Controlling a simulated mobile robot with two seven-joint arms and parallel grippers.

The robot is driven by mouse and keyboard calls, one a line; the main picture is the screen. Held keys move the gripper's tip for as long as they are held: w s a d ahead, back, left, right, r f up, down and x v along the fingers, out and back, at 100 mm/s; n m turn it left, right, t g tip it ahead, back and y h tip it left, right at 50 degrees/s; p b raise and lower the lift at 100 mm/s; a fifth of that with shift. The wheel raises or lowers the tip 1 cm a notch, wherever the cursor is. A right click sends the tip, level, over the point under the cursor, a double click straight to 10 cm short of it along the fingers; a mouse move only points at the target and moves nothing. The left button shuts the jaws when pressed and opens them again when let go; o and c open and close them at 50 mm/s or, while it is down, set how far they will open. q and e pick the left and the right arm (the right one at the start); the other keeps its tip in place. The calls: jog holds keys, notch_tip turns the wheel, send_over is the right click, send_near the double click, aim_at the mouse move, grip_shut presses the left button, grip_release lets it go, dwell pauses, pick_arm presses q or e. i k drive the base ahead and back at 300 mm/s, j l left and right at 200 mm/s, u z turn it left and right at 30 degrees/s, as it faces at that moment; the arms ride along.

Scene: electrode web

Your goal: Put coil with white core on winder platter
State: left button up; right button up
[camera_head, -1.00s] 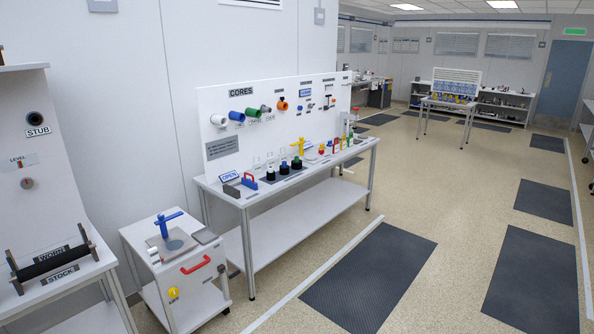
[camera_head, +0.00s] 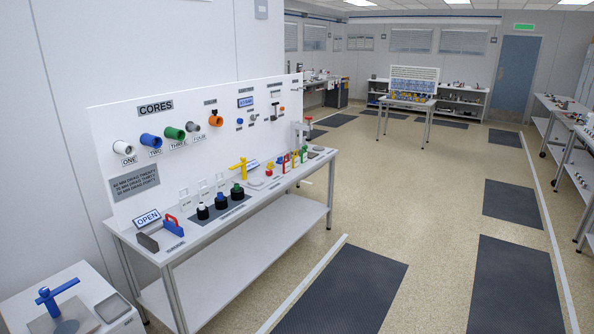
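Several black coils stand in a row on a dark mat on the long white bench. The coil with the white core (camera_head: 203,211) is the leftmost; beside it stand a coil with a blue core (camera_head: 221,201) and one with a green core (camera_head: 237,194). A flat round grey disc (camera_head: 68,326) lies on the small cart at the lower left, next to a blue post with a crossbar (camera_head: 58,293); I cannot tell whether it is the winder platter. Neither of my grippers is in view.
The bench (camera_head: 190,250) carries an OPEN sign (camera_head: 147,219), a red-and-blue handled block (camera_head: 173,226) and a yellow fixture (camera_head: 239,168). Coloured cores hang on the white backboard (camera_head: 120,205). Open floor with dark mats (camera_head: 345,290) lies to the right.

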aim_at(202, 212)
jog(key=i+u, duration=0.15)
jog(key=i, duration=0.35)
jog(key=i+l+u, duration=0.2)
jog(key=i, duration=0.3)
jog(key=i+l+u, duration=0.15)
jog(key=i, duration=0.3)
jog(key=i+l+u, duration=0.15)
jog(key=i+u, duration=0.25)
jog(key=i+l+u, duration=0.15)
jog(key=u, duration=0.3)
jog(key=i+l+u, duration=0.2)
jog(key=l+u, duration=0.2)
jog(key=i+l+u, duration=0.15)
jog(key=l+u, duration=0.3)
jog(key=i+l+u, duration=0.1)
jog(key=l+u, duration=0.55)
jog(key=l, duration=0.15)
jog(key=l+u, duration=0.25)
jog(key=l, duration=0.2)
jog(key=i, duration=0.05)
